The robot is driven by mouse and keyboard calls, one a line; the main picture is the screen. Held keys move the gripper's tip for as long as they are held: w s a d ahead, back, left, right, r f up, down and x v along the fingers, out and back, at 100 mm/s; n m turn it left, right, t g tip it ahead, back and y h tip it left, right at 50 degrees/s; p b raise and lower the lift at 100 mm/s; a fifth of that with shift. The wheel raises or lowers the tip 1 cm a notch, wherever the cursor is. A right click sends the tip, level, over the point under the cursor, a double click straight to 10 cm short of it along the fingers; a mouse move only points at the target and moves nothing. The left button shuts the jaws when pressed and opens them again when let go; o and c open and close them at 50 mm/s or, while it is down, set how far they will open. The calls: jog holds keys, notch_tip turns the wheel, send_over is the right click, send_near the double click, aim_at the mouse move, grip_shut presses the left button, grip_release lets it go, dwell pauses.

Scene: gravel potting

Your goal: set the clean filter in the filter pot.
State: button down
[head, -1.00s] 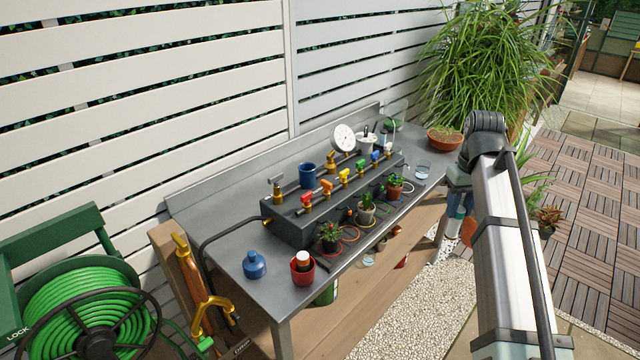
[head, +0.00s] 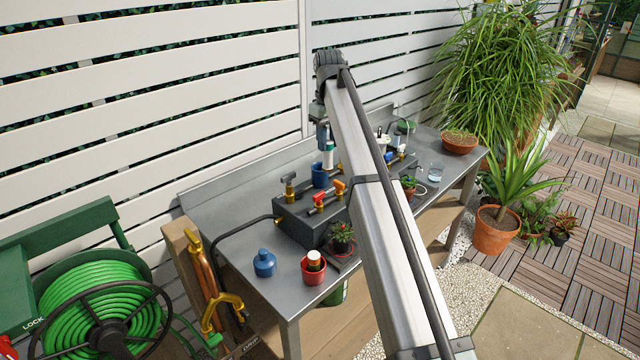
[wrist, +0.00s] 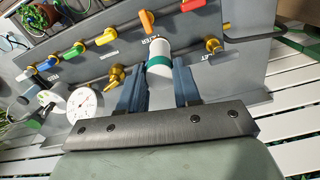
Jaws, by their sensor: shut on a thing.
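The clean filter (head: 328,158) is a white cylinder with a green band. My gripper (head: 325,139) is shut on its upper part, and it hangs roughly upright in the head view. The filter also shows between the two dark blue fingers in the wrist view (wrist: 159,62). The blue filter pot (head: 319,178) stands at the back of the dark manifold. The filter's lower end is at the pot's mouth in the head view; I cannot tell whether it is inside or just above or behind the rim. The pot is not clearly visible in the wrist view.
A manifold (head: 290,222) with coloured valves and a white gauge (wrist: 82,103) surrounds the pot's place. My arm hides much of the bench's middle.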

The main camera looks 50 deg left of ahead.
jog(key=w+a+r+n, duration=0.2)
jog(key=w+a, duration=0.1)
jog(key=a, duration=0.3)
notch_tip(320, 180, down, 10)
jog(key=n, duration=0.1)
jog(key=shift+s+n, duration=0.2)
jog(key=shift+n, duration=0.1)
jog(key=shift+d+f, duration=0.1)
jog(key=shift+f, duration=0.2)
jog(key=c, duration=0.8)
grip_release()
notch_tip(320, 180, up, 13)
jog(key=shift+f, duration=0.15)
